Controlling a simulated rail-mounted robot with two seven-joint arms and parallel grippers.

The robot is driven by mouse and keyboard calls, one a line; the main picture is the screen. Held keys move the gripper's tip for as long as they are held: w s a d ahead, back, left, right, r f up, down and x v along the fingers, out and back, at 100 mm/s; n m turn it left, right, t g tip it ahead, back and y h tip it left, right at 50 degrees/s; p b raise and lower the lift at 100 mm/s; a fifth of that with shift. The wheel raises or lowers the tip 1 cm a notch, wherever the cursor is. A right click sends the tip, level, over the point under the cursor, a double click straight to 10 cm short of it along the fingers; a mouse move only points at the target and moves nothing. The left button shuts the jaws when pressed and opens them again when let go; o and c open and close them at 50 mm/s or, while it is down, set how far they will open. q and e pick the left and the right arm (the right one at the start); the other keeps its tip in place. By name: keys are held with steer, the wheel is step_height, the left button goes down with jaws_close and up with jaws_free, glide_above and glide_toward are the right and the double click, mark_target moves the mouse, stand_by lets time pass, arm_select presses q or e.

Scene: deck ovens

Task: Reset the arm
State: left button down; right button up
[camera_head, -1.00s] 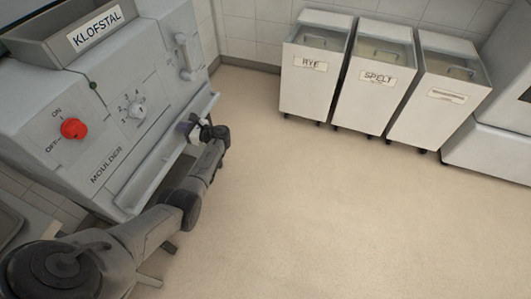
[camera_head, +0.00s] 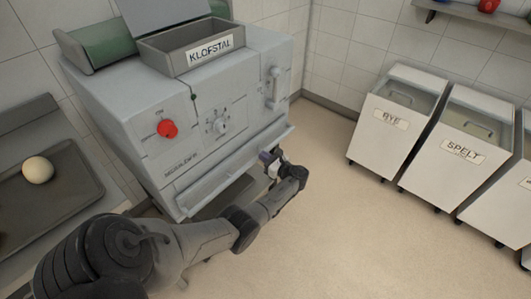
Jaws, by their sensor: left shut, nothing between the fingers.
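My left arm comes in from the lower left and reaches along the front of the grey moulder machine (camera_head: 185,110). My left gripper (camera_head: 270,160) is at the right end of the machine's front ledge (camera_head: 225,170). It is shut and nothing shows in it. In this view the fingers are small, and I cannot tell whether they touch the ledge. My right gripper is not in view.
The moulder has a red knob (camera_head: 167,128), a dial (camera_head: 220,125) and a hopper labelled KLOFSTAL (camera_head: 209,50). A dough ball (camera_head: 38,170) sits on a dark tray (camera_head: 70,183) at left. Bins labelled RYE (camera_head: 390,119) and SPELT (camera_head: 462,150) stand right. Open floor (camera_head: 350,240) lies between.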

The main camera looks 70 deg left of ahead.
arm_select(q)
steer(key=p+v, duration=0.1)
steer(key=v, duration=0.7)
steer(key=shift+r, duration=0.1)
